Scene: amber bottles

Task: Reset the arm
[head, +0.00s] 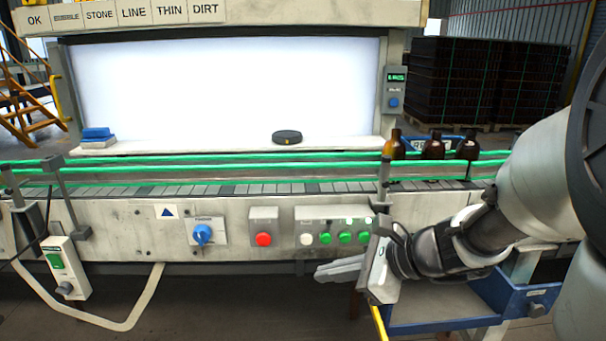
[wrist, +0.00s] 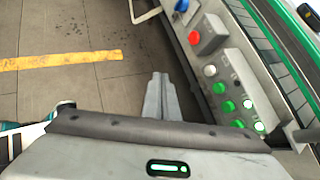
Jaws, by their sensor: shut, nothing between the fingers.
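My gripper (head: 341,268) is in front of the conveyor's front panel in the head view, low and to the right of the middle. Its fingers point left and are closed together with nothing between them. In the wrist view my gripper (wrist: 160,82) shows its shut fingers over the floor, beside the panel buttons. My arm reaches in from the right edge of the head view. The fingers look apart from the panel, below the row of green buttons (head: 344,238).
Amber bottles (head: 433,147) stand on the conveyor (head: 280,188) at the right, behind green rails. A red button (head: 263,239) and a blue knob (head: 202,234) are on the panel. A blue tray (head: 440,327) is below my arm.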

